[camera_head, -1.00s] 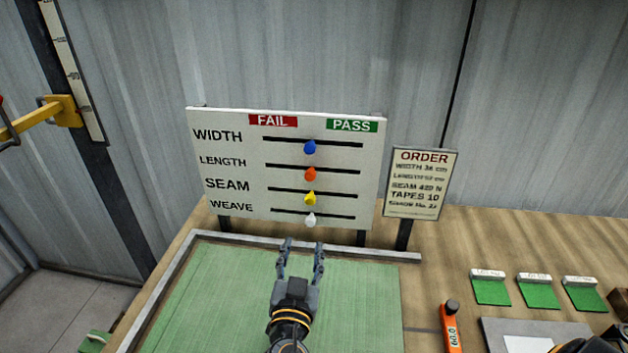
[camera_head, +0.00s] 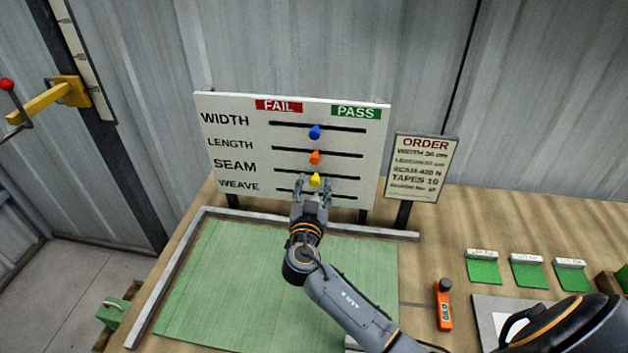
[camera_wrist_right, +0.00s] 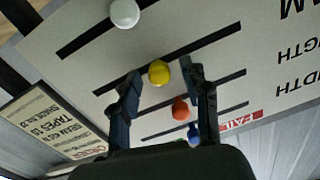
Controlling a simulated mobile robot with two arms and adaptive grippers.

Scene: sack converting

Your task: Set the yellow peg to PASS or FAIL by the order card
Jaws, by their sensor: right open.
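The yellow peg (camera_head: 315,179) sits near the middle of the SEAM slot on the white board (camera_head: 235,108), between the red FAIL label (camera_head: 278,105) and green PASS label (camera_head: 356,112). My right gripper (camera_head: 313,187) is open at the board, one finger to each side of the yellow peg. In the right wrist view, the yellow peg (camera_wrist_right: 159,73) shows between the spread fingertips (camera_wrist_right: 161,76), with gaps beside it. The order card (camera_head: 420,168) stands right of the board; it appears to read SEAM 420 N. My left gripper is out of view.
Blue (camera_head: 315,132) and orange (camera_head: 315,157) pegs sit above, near mid-slot. The white peg (camera_wrist_right: 124,13) is hidden in the head view. A green mat (camera_head: 230,285) lies before the board. An orange tool (camera_head: 444,308) and several green pads lie right.

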